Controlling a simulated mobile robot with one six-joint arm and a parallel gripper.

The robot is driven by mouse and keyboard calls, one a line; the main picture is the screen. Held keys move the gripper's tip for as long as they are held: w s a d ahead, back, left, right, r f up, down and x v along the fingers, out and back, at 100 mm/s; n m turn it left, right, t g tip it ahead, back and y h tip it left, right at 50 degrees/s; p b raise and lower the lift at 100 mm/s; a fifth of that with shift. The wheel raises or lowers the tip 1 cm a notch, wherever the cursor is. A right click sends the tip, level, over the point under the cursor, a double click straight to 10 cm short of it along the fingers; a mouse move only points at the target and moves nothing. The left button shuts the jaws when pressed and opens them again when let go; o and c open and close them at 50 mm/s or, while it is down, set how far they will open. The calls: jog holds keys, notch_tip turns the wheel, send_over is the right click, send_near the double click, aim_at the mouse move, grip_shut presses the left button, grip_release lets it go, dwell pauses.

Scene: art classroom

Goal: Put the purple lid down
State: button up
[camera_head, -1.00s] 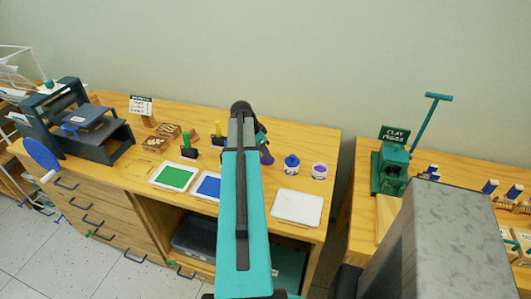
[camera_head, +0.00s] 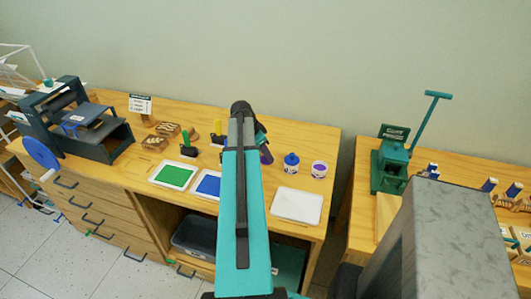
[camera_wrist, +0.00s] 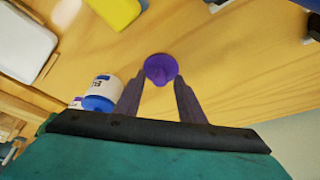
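The purple lid (camera_wrist: 160,67) is a small round disc between my fingertips in the wrist view. My gripper (camera_wrist: 160,80) has a finger against each side of it, over the wooden table top. In the head view my arm hides most of the gripper, and only a bit of purple (camera_head: 266,156) shows beside the arm's end. A jar with a purple top opening (camera_head: 319,169) stands to the right of a blue-lidded jar (camera_head: 291,165). The blue-lidded jar also shows left of my fingers in the wrist view (camera_wrist: 103,93).
A white slab (camera_head: 297,205) lies at the table's front right. Green (camera_head: 174,175) and blue (camera_head: 206,185) pads lie left of my arm. A yellow pad (camera_wrist: 117,12) shows in the wrist view. Stamps and a dark press (camera_head: 90,130) stand farther left. A gap separates the right-hand table.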

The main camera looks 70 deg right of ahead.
jog(key=shift+r, duration=0.15)
jog(key=b+v, duration=0.2)
jog(key=v, duration=1)
dwell(0.8)
